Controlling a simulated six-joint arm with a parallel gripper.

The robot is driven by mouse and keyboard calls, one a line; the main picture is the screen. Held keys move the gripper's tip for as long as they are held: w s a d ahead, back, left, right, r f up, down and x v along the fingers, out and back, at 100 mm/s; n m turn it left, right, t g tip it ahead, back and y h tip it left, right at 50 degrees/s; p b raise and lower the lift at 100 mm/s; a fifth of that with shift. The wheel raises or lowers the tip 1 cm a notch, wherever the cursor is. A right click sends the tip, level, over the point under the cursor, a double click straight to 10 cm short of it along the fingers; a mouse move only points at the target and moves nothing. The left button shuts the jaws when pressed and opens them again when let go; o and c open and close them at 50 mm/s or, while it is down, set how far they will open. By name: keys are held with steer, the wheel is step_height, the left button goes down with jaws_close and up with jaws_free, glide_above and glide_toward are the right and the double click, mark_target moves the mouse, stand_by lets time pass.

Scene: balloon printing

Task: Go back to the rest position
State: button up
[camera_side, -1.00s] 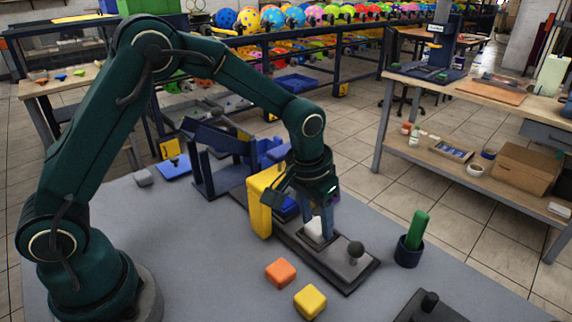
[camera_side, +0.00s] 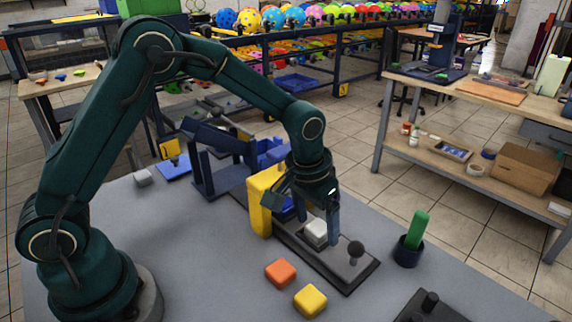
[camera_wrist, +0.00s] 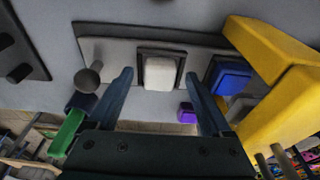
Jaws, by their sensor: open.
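My gripper (camera_side: 318,212) is open over the dark plate (camera_side: 352,281), its fingers on either side of a white block (camera_side: 316,231). In the wrist view my gripper (camera_wrist: 165,98) shows its fingers spread wide apart with nothing held between them. The white block (camera_wrist: 159,72) sits in a dark square frame on the plate there, clear of both fingers.
A yellow upright (camera_side: 261,205) stands close left of my gripper. An orange block (camera_side: 280,273) and a yellow block (camera_side: 311,301) lie in front. A dark cup (camera_side: 408,252) holding a green piece (camera_side: 417,230) stands right. A round knob (camera_side: 356,251) rises from the plate.

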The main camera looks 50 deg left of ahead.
steer(key=shift+s+r, duration=0.1)
steer(key=shift+r, duration=0.4)
steer(key=r, duration=0.2)
steer(key=s+r, duration=0.1)
steer(key=r, duration=0.2)
steer(key=shift+s+a, duration=0.15)
steer(key=s+a+r+t, duration=0.1)
steer(key=s+a+r, duration=0.1)
steer(key=s, duration=0.6)
steer(key=s+a+r+t, duration=0.2)
steer(key=s+a+r, duration=0.1)
steer(key=s, duration=0.6)
steer(key=shift+r, duration=0.8)
